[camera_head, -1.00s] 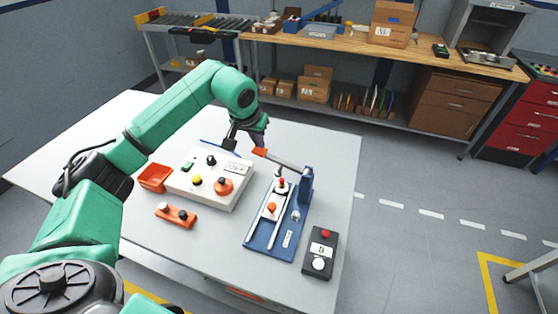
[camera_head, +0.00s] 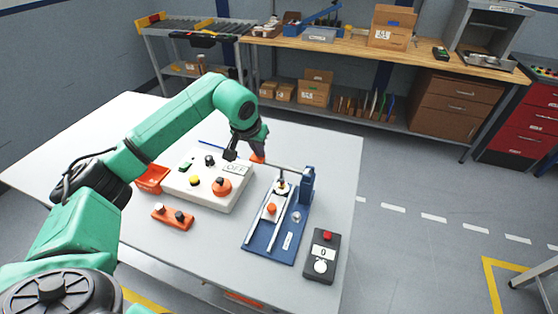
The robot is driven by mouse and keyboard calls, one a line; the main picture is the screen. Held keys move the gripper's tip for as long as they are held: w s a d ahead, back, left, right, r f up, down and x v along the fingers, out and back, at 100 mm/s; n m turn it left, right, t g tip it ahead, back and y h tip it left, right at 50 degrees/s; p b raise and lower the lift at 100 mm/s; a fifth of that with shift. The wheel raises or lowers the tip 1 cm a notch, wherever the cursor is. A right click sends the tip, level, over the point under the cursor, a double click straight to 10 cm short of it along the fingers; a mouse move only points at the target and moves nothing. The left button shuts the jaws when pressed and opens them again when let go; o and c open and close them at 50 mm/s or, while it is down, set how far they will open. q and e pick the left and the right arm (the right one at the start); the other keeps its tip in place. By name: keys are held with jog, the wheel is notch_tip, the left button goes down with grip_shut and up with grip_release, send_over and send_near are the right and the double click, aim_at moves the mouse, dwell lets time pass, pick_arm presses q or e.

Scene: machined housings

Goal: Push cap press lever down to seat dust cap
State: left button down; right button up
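The blue cap press (camera_head: 268,246) stands on the light table, with a post (camera_head: 307,184) at its back right. Its lever (camera_head: 287,169) runs left from the post to an orange handle (camera_head: 257,159). My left gripper (camera_head: 259,148) is right at the handle, from above, and partly hides it; whether its fingers are open or shut is unclear. A pale round part (camera_head: 282,188) sits below the lever, with a dark and yellowish piece standing on it. An orange knob (camera_head: 271,208) is on the rails in front. My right gripper is out of view.
A pale control box (camera_head: 208,195) with knobs lies left of the press, beside an orange bin (camera_head: 152,179). An orange block (camera_head: 173,216) with dark knobs lies in front. A dark box with a red button (camera_head: 321,255) stands right of the press.

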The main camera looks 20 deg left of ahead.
pick_arm(q)
jog(key=shift+s+f+b, duration=0.1)
jog(key=shift+f+b, duration=0.5)
jog(key=shift+f, duration=0.4)
jog(key=shift+s+d, duration=0.1)
jog(key=shift+f, duration=0.1)
notch_tip(320, 180, up, 4)
jog(key=p, duration=0.3)
jog(key=r+p, duration=0.4)
jog(key=r, duration=0.1)
jog(key=shift+w+r, duration=0.2)
jog(key=shift+r, duration=0.05)
